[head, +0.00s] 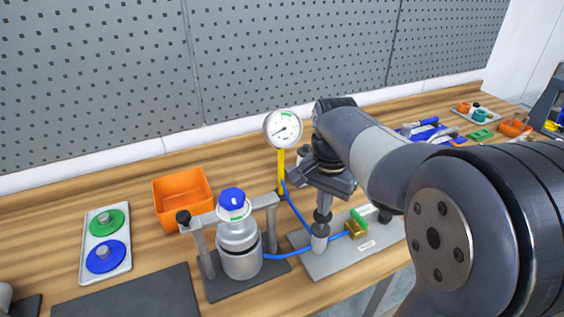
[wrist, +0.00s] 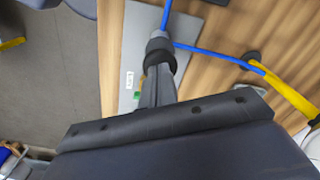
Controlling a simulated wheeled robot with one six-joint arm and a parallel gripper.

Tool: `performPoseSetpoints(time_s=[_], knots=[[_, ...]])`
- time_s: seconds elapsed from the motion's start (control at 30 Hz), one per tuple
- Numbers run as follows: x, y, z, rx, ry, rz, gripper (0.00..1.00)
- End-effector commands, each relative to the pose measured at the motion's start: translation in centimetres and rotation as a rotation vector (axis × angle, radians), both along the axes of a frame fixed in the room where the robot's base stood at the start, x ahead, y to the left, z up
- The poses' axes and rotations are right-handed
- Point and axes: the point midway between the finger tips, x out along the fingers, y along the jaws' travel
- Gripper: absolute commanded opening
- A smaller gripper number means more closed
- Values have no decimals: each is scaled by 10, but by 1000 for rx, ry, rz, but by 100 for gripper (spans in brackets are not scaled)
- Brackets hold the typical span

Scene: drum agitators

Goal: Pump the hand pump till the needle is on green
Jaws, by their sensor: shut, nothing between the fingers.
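The hand pump (head: 319,238) is a grey cylinder with a dark top, standing on a light grey plate (head: 345,257). My gripper (head: 323,197) points down directly over it, its fingers shut with nothing between them. In the wrist view the shut fingers (wrist: 158,78) reach the pump's black knob (wrist: 158,48); I cannot tell whether they press on it. The round white gauge (head: 283,128) stands on a yellow post behind. Its needle appears to point to the lower left, away from the green mark at the top of the dial.
A metal canister (head: 239,250) with a blue cap sits in a grey frame left of the pump. Blue hose (head: 290,254) joins them. A brass block (head: 355,228) is right of the pump. An orange bin (head: 182,197) and a tray of discs (head: 106,243) lie left.

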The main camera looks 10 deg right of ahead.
Motion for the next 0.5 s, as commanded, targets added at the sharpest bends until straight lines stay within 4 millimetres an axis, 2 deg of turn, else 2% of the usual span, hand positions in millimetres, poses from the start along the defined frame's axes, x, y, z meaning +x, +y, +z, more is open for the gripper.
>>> performPoseSetpoints(time_s=[0.4, 0.5], knots=[[-1, 0, -29, 0, 4, 0, 0], [-1, 0, -29, 0, 4, 0, 0]])
